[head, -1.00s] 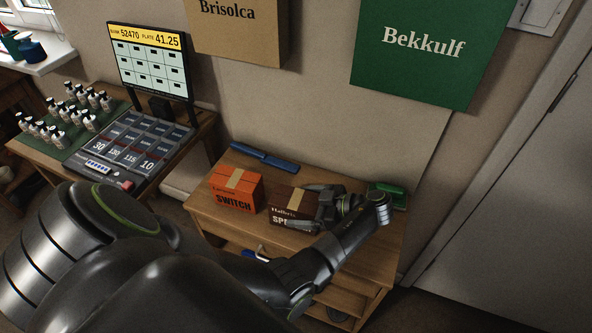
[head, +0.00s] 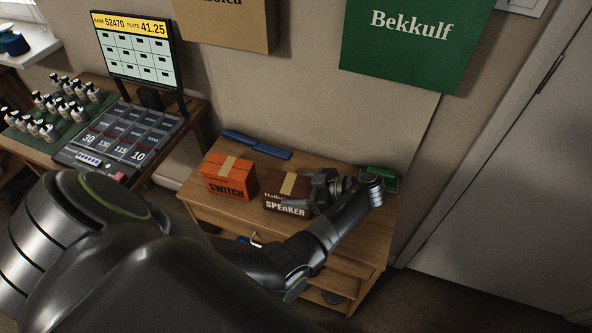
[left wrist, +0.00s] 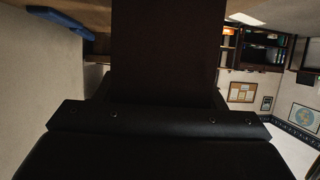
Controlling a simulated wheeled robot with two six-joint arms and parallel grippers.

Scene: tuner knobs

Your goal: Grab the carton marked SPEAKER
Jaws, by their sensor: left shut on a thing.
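The dark brown carton marked SPEAKER (head: 287,207) stands on the small wooden table, with a tan tape strip on top. My left gripper (head: 318,192) is at its right side, shut on it; the arm hides the carton's right part. In the left wrist view the carton's dark side (left wrist: 168,50) fills the upper middle, close against the dark gripper body (left wrist: 160,118). The fingertips are hard to make out. My right gripper is in neither view.
An orange carton marked SWITCH (head: 229,178) stands just left of the brown one. A blue bar-like object (head: 257,145) lies behind, and a green object (head: 380,178) lies at the table's right. The wooden table (head: 205,212) has an open shelf below. A counter with a screen (head: 135,55) stands left.

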